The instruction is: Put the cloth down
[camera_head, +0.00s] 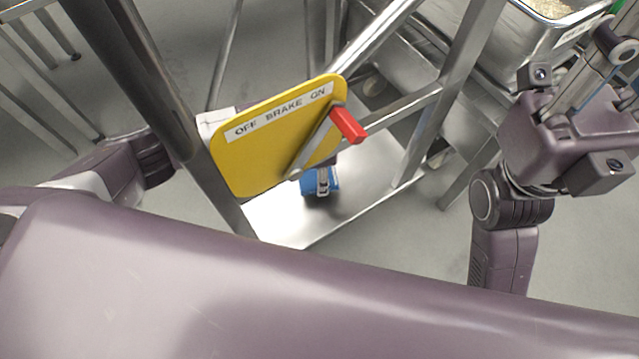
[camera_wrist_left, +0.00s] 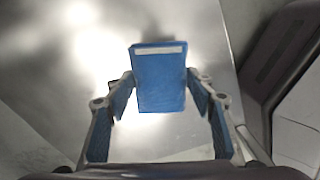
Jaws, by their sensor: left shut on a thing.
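The blue cloth (camera_wrist_left: 161,80), a folded block with a pale strip along one edge, is between the fingers of my left gripper (camera_wrist_left: 162,92) in the left wrist view. The gripper is shut on it. In the head view a blue part of the cloth (camera_head: 309,184) shows over the steel lower shelf (camera_head: 290,228), below the yellow brake plate. The plate hides most of my left gripper there. Whether the cloth touches the shelf is hard to tell. My right gripper (camera_head: 603,62) is at the upper right, cut by the frame edge, its opening unclear.
The yellow plate (camera_head: 255,155) reads "OFF BRAKE ON" and has a red-tipped lever (camera_head: 347,125). Steel posts and bars stand around the shelf. A steel pan (camera_head: 530,45) with pale grains stands at the upper right. Bare shelf shows around the cloth.

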